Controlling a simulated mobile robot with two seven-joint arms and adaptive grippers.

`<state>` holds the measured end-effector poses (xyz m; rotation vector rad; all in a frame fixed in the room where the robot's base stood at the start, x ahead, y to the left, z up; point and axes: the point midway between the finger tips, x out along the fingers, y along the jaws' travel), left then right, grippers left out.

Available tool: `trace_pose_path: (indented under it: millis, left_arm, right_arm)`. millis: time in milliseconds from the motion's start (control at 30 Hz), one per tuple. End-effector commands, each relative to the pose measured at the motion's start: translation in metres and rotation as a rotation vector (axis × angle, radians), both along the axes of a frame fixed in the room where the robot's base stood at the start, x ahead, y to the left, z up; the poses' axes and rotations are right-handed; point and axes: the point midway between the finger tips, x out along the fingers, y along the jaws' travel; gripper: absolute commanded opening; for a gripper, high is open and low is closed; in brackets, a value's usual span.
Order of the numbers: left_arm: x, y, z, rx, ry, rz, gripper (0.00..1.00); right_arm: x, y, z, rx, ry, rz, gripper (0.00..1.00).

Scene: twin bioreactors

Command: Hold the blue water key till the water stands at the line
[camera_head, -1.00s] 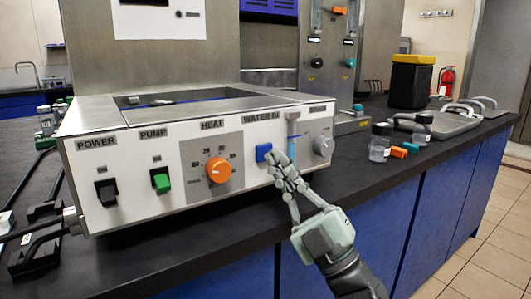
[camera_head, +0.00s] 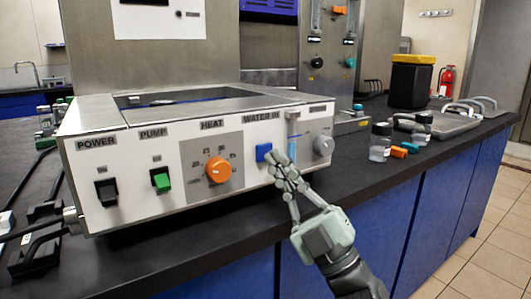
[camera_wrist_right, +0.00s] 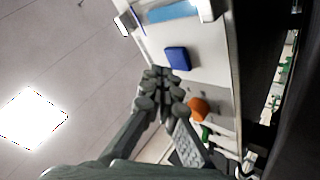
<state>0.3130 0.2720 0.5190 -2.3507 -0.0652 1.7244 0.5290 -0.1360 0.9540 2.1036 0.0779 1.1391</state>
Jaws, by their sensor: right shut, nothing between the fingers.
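The blue water key (camera_head: 263,152) is on the white front panel under the WATER IN label. It also shows in the wrist view (camera_wrist_right: 177,58). My right gripper (camera_head: 278,158) is shut and empty, its fingertips just right of and in front of the key. In the wrist view the fingertips (camera_wrist_right: 160,73) look apart from the key's face. The upright sight tube (camera_head: 292,143) right of the key holds light blue water in its lower part. The line is too small to make out, so I cannot tell how the water stands against it. My left gripper is out of view.
The orange heat knob (camera_head: 219,170), green pump switch (camera_head: 161,181) and black power switch (camera_head: 106,192) are left of the key. A grey knob (camera_head: 323,146) is right of the tube. Small bottles (camera_head: 380,142) stand on the dark bench at right.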

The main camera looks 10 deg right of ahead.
Motion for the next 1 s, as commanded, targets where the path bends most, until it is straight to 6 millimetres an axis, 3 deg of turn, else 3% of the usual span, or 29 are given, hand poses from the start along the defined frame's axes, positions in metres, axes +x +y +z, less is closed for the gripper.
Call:
trace_pose_path:
  millis: [1000]
  left_arm:
    - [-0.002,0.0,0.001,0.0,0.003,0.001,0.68]
  right_arm:
    - [0.011,0.004,0.0,0.0,0.0,0.0,0.0]
